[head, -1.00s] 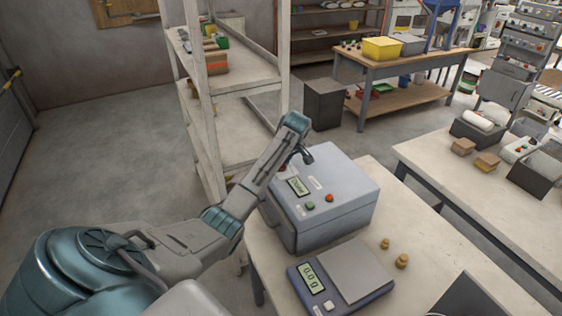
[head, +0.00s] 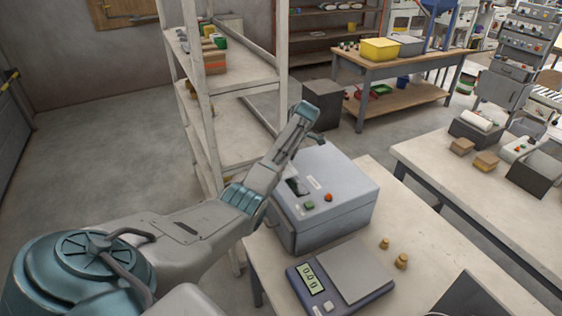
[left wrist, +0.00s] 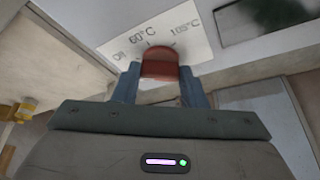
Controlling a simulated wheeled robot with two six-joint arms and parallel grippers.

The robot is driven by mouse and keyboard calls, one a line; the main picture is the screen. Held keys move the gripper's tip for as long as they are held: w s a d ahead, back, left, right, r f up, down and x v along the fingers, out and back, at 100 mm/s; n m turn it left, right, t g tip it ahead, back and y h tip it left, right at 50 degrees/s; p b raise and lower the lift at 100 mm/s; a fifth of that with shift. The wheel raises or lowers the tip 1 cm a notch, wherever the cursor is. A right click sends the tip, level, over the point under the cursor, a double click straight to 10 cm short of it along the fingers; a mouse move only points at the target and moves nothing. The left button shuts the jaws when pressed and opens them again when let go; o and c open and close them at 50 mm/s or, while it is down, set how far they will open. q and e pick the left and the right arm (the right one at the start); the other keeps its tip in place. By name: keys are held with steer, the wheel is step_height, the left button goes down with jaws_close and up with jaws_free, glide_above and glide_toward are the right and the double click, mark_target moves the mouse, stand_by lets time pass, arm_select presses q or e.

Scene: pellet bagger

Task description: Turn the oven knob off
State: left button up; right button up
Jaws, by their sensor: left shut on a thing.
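The oven is a grey box (head: 345,205) on the near table, with a dark display (head: 298,186), a green button (head: 309,206) and a red button (head: 329,198). Its red-brown knob (left wrist: 160,62) shows in the left wrist view, below a white label (left wrist: 155,35) reading Off, 60°C and 105°C. My left gripper (left wrist: 160,80) is shut on the knob, one blue-grey finger on each side. I cannot tell which mark the knob points to. In the head view my arm hides the knob and the fingertips. My right gripper is not in view.
A scale (head: 340,282) reading about 0.0 stands in front of the oven, with two small brass weights (head: 396,253) beside it. A white shelf rack (head: 225,75) stands close behind my left arm. A second table (head: 480,180) is at the right.

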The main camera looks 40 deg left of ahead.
arm_select(q)
steer(key=shift+r+n, duration=0.1)
steer(key=shift+n, duration=0.4)
steer(key=o, duration=1)
steer(key=shift+w+d+r+b, duration=0.25)
steer(key=shift+r+b, duration=0.15)
steer(key=shift+b, duration=0.15)
steer(key=p+v, duration=0.2)
steer(key=v, duration=0.4)
steer(key=shift+r, duration=0.3)
steer(key=shift+w+a, duration=0.1)
steer(key=shift+w, duration=0.05)
